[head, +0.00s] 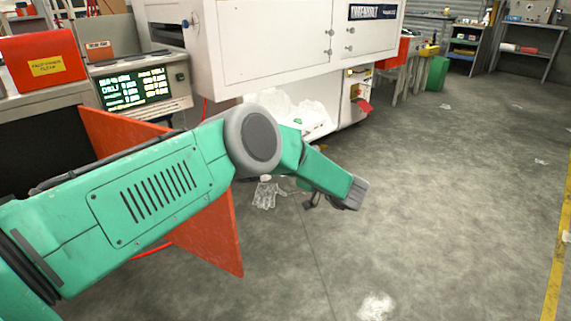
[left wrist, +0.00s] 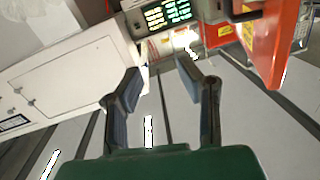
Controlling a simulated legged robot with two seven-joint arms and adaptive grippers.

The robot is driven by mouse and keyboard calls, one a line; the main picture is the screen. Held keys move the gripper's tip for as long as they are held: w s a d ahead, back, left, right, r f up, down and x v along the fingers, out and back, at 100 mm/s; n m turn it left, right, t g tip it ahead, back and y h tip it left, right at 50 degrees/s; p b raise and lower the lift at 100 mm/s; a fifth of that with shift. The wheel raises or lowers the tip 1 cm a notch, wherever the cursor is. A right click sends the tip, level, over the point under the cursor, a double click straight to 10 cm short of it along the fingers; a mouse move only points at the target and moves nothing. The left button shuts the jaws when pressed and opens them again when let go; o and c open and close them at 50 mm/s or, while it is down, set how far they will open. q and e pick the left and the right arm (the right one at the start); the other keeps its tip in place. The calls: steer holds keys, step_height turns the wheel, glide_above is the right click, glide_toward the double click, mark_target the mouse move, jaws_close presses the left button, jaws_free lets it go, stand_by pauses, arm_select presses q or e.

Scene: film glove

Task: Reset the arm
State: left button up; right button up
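My green left arm comes in from the left in the head view, bends at a grey round joint, and reaches out to the right over the floor. My right gripper is not in view.
An orange panel (head: 206,235) stands close behind my arm; it also shows in the left wrist view (left wrist: 275,45). A white cabinet (head: 270,45) and a lit display (head: 137,88) stand behind. A whitish scrap (head: 376,306) lies in front. Floor to the right is mostly clear.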

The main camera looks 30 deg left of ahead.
arm_select(q)
steer(key=shift+a+f, duration=0.15)
steer(key=shift+a, duration=0.2)
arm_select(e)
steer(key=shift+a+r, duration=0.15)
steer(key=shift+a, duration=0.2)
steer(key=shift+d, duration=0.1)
